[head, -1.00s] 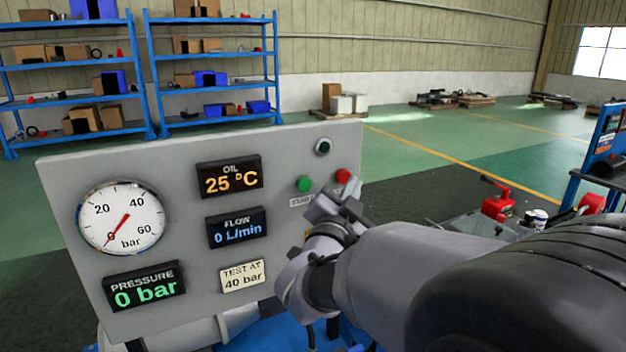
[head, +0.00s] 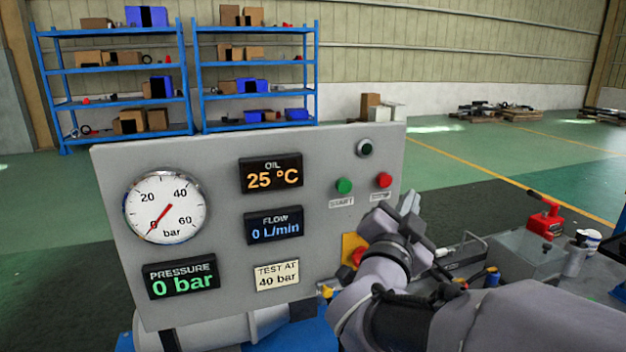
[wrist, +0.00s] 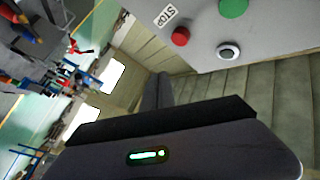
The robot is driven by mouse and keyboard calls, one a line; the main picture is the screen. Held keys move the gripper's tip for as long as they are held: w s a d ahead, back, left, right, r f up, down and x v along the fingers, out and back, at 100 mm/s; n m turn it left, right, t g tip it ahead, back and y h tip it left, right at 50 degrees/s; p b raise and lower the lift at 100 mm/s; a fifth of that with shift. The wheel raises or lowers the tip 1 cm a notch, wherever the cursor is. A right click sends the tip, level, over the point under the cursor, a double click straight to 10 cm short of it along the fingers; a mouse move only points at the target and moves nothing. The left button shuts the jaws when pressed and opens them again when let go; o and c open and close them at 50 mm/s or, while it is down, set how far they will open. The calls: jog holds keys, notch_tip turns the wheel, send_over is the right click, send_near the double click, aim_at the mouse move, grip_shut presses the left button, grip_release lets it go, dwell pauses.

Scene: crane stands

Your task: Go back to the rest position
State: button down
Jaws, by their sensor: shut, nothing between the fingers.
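My gripper (head: 408,207) is shut and empty, in front of the lower right part of the grey control panel (head: 225,205). In the head view it stands just below the red stop button (head: 384,180) and right of the green start button (head: 344,186). In the wrist view the shut fingers (wrist: 158,95) point away from the camera, with the red button (wrist: 180,37) and green button (wrist: 233,8) above them. My gripper appears apart from the buttons. A yellow plate with a red knob (head: 357,256) is partly hidden behind my wrist.
The panel has a dial gauge (head: 165,207) at zero and displays reading 0 bar, 25 °C and 0 L/min. A bench with a red tool (head: 545,215) and a cup stands at right. Blue shelves (head: 255,75) stand far back. Green floor between is open.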

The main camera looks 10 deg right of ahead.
jog(key=s+a+f+n+g+y, duration=0.3)
jog(key=s+a+f+n+y, duration=0.4)
jog(key=a+y, duration=0.45)
jog(key=s+a+f+n+g, duration=0.1)
jog(key=s+f+g, duration=0.2)
jog(key=s, duration=0.6)
jog(key=s+a+f+n+g+y, duration=0.1)
jog(key=s+f+g, duration=0.3)
jog(key=s+f, duration=0.3)
jog(key=shift+s+a+f+n, duration=0.25)
jog(key=shift+s+f+n, duration=0.15)
jog(key=shift+s, duration=0.65)
jog(key=shift+r+y, duration=0.1)
jog(key=shift+y, duration=0.15)
